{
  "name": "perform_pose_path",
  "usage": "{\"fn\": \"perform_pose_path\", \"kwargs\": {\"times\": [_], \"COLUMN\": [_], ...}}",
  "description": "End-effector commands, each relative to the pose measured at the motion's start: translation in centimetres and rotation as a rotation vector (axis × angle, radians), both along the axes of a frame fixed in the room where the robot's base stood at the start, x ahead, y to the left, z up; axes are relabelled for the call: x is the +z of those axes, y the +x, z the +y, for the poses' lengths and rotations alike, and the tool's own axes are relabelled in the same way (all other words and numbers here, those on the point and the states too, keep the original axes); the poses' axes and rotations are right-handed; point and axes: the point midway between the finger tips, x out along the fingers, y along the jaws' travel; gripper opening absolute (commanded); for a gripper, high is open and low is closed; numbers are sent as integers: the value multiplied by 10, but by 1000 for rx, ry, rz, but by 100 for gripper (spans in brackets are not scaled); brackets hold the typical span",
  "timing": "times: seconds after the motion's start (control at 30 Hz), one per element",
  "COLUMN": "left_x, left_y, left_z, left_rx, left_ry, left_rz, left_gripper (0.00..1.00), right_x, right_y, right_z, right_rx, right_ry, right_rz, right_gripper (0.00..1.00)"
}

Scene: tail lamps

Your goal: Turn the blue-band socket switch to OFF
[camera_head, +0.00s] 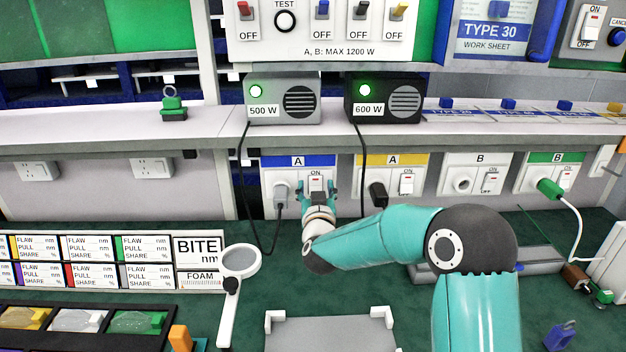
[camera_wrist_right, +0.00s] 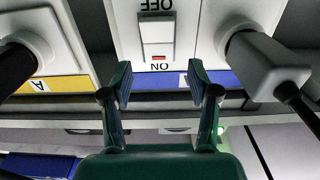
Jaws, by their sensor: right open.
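The blue-band socket (camera_head: 298,161), marked A, is on the back wall panel. A grey plug (camera_head: 281,194) sits in its left half, and its white rocker switch (camera_head: 317,183) is on the right, with ON above it. The wrist view shows it upside down: the switch (camera_wrist_right: 157,33) has a red strip at its ON end, beside the blue band (camera_wrist_right: 225,80). My right gripper (camera_head: 317,199) is in front of the switch. In the wrist view my right gripper (camera_wrist_right: 160,83) is open and empty, its fingertips apart near the ON end. My left gripper is not in view.
The yellow-band socket (camera_head: 393,160) with a black plug is close on the right. A 500 W box (camera_head: 283,100) with a lit green lamp and a 600 W box (camera_head: 384,100) stand on the shelf above. Their black cords hang beside my gripper. A magnifier (camera_head: 240,262) stands front left.

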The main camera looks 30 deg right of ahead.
Motion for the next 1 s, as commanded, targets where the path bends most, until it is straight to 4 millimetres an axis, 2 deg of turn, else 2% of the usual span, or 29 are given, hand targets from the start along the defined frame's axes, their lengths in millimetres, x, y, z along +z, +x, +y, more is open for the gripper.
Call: {"fn": "perform_pose_path", "kwargs": {"times": [0.2,0.57,0.93,1.0], "left_x": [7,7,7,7], "left_y": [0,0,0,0], "left_z": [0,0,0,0], "left_rx": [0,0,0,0], "left_ry": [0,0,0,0], "left_rz": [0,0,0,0], "left_gripper": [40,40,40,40], "right_x": [0,0,0,0], "right_y": [20,24,23,24], "right_z": [-13,-15,-15,-15], "right_rx": [-2,-1,-1,-1], "right_ry": [1,0,0,0], "right_rz": [-1,0,-1,-2], "right_gripper": [60,60,0,0]}}
